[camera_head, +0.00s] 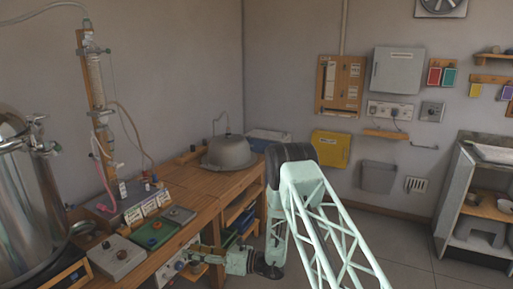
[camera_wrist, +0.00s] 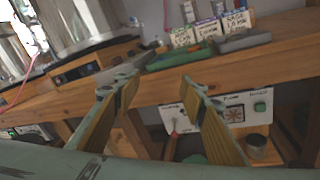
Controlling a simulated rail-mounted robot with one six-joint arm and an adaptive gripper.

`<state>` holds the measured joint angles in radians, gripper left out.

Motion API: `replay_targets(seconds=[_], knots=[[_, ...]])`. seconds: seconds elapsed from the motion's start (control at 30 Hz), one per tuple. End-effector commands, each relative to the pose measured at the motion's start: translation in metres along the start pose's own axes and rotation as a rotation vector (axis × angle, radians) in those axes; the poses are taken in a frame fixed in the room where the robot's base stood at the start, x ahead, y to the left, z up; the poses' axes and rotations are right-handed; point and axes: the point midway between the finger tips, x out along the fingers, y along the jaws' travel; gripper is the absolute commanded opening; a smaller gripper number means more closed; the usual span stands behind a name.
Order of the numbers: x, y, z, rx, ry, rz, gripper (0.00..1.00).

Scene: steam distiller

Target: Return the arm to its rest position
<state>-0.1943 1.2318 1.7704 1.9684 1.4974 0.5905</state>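My gripper (camera_wrist: 156,88) is open in the wrist view, with its two wooden-faced fingers spread and nothing between them. It points toward the front edge of the wooden bench (camera_wrist: 270,62) and a white control panel (camera_wrist: 258,100) below the bench top. In the head view, my pale green arm bends down from its dark elbow joint, and its wrist is low beside the bench front. The gripper (camera_head: 198,268) is small there, near the control panel (camera_head: 172,268), and its fingers are hard to make out. I cannot tell whether it touches anything.
The bench top (camera_head: 204,190) carries a grey dome (camera_head: 229,153), a green tray (camera_head: 153,234) and a glass column (camera_head: 97,85). A large steel vessel (camera_head: 28,205) stands at the left. Shelving (camera_head: 470,200) is at the far right. The floor (camera_head: 400,232) between is clear.

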Motion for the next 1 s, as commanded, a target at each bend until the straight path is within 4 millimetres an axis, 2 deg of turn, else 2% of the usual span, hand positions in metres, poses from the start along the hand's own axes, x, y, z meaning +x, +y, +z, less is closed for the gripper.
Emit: replay_targets(seconds=[0.1,0.4,1.0], knots=[[-0.003,0.018,0.021,-0.039,0.022,0.027,0.38],[-0.012,0.063,0.063,-0.139,0.085,0.096,0.38],[-0.046,0.155,0.13,-0.352,0.216,0.22,0.38]])
